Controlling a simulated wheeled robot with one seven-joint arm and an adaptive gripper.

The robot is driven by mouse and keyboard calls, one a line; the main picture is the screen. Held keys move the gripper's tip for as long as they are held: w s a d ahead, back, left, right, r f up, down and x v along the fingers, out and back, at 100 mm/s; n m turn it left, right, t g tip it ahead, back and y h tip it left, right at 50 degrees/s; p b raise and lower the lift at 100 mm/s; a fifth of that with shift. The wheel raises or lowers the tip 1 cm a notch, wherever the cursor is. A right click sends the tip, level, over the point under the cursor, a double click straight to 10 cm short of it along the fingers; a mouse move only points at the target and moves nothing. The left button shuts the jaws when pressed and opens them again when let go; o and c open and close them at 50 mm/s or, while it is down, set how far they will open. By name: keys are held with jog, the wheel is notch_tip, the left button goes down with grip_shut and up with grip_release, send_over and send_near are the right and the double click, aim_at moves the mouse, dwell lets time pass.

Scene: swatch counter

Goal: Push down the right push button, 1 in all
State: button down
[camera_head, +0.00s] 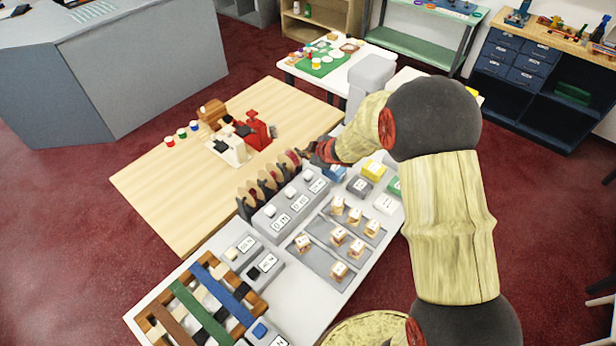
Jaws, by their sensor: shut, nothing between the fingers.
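A long grey box (262,221) on the white counter carries three white round caps, each with a small label plate whose text I cannot read. They are a front-left cap (269,211), a middle cap (290,191) and a rear-right cap (308,174). The rear-right cap lies closest to my gripper and looks raised. My gripper (304,153) is shut and empty, beyond the rear end of the box. I cannot tell its height above the counter. Smaller grey boxes nearer the front carry a white button (231,253), a black button (254,272) and a blue button (260,329).
A rack of upright discs (262,188) stands along the box's left side, close to my gripper. Grey trays with small wooden blocks (338,271) lie to the right. A woven strap frame (210,300) is at the front. A wooden table (160,180) adjoins left.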

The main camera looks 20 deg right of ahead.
aim_at(307, 175)
jog(key=shift+f+b, duration=2.8)
jog(key=shift+f, duration=0.5)
jog(key=shift+f, duration=0.15)
jog(key=shift+f, duration=0.3)
jog(key=shift+f+b, duration=0.8)
jog(key=shift+f, duration=0.05)
jog(key=shift+r, duration=0.1)
jog(key=shift+r+p, duration=1.2)
jog(key=shift+p, duration=0.05)
jog(key=shift+r, duration=0.1)
notch_tip(307, 175, up, 5)
jog(key=p, duration=0.5)
